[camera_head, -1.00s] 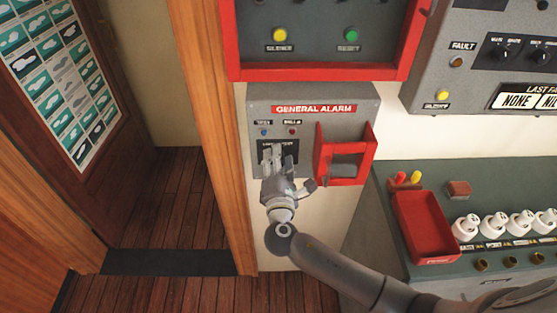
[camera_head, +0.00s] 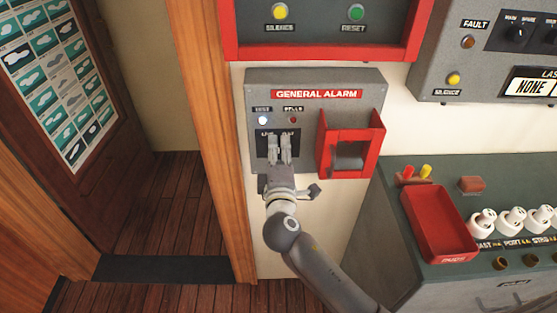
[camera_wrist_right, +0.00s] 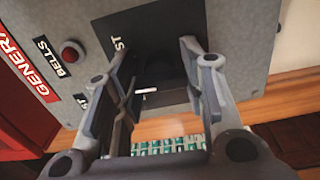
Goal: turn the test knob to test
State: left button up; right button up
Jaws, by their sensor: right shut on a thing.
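The grey general alarm box (camera_head: 347,82) hangs on the wall, with a black plate (camera_head: 263,137) at its lower left. My right gripper (camera_head: 280,139) reaches up to this plate and covers most of its lettering. In the right wrist view, the dark test knob (camera_wrist_right: 162,70) sits between the fingers of my right gripper (camera_wrist_right: 158,85), which are shut on it. A short white mark shows low on the knob. Letters ending in "ST" are beside it. The knob is hidden behind the fingers in the head view. My left gripper is not in view.
A red open holder (camera_head: 338,163) sticks out just right of my right gripper. A left lamp (camera_head: 263,120) on the box glows whitish, beside a red one (camera_head: 293,119). A console with a red tray (camera_head: 437,222) stands at the lower right. A wooden post (camera_head: 211,120) is at the left.

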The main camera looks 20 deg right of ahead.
jog(key=m+b, duration=0.2)
jog(key=m, duration=0.1)
jog(key=shift+f+m+b, duration=0.3)
jog(key=shift+r+m+b, duration=0.15)
jog(key=shift+m+b, duration=0.7)
jog(key=shift+m, duration=0.55)
jog(key=o, duration=1)
jog(key=shift+r, duration=0.1)
jog(key=shift+s, duration=0.1)
jog(key=v, duration=0.7)
jog(key=shift+s+a, duration=0.1)
jog(key=shift+s, duration=0.1)
